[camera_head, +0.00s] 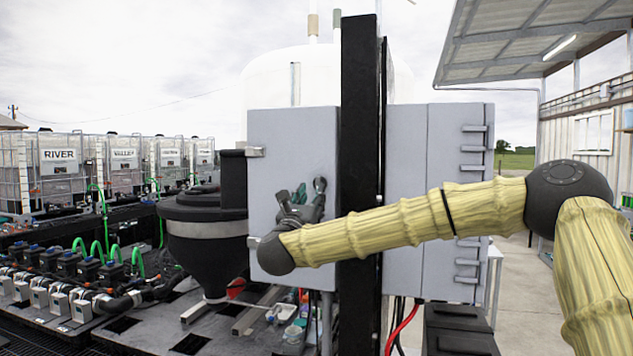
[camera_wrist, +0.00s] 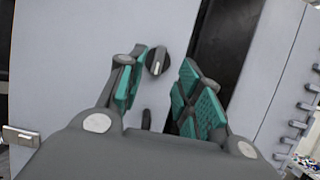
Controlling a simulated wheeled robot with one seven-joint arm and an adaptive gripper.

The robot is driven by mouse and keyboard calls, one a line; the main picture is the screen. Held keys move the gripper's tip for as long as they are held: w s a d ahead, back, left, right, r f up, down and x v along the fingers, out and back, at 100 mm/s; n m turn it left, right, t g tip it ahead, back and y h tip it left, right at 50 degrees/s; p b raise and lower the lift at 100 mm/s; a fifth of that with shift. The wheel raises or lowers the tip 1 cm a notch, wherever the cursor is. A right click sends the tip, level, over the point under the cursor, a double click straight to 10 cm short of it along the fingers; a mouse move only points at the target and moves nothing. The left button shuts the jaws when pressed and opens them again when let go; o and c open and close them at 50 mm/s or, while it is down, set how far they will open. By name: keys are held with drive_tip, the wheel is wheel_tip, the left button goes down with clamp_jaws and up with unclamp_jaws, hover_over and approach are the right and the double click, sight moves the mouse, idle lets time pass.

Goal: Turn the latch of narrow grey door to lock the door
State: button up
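The narrow grey door (camera_head: 285,135) is on the flat grey cabinet left of the black post in the head view; it fills much of the wrist view (camera_wrist: 70,60). It looks flush, but I cannot tell whether it is fully closed. Its latch, a round dark knob with a pale ridge, shows in the wrist view (camera_wrist: 157,60) and in the head view (camera_head: 320,185). My gripper (camera_wrist: 161,75) is open, its green-padded fingers on either side of the latch in the picture. I see no clear contact. A second dark shape (camera_wrist: 146,119) shows lower between the fingers.
The black post (camera_head: 359,130) stands right of the door, with a wider grey cabinet (camera_head: 455,150) beyond it. A black hopper (camera_head: 205,225) stands close on the left. Tubes and small parts lie on the deck below.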

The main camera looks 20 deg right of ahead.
sight(318, 183)
drive_tip(key=shift+p+x, duration=1.15)
drive_tip(key=shift+x, duration=1.6)
drive_tip(key=shift+f, duration=0.1)
clamp_jaws()
drive_tip(key=shift+s, duration=0.1)
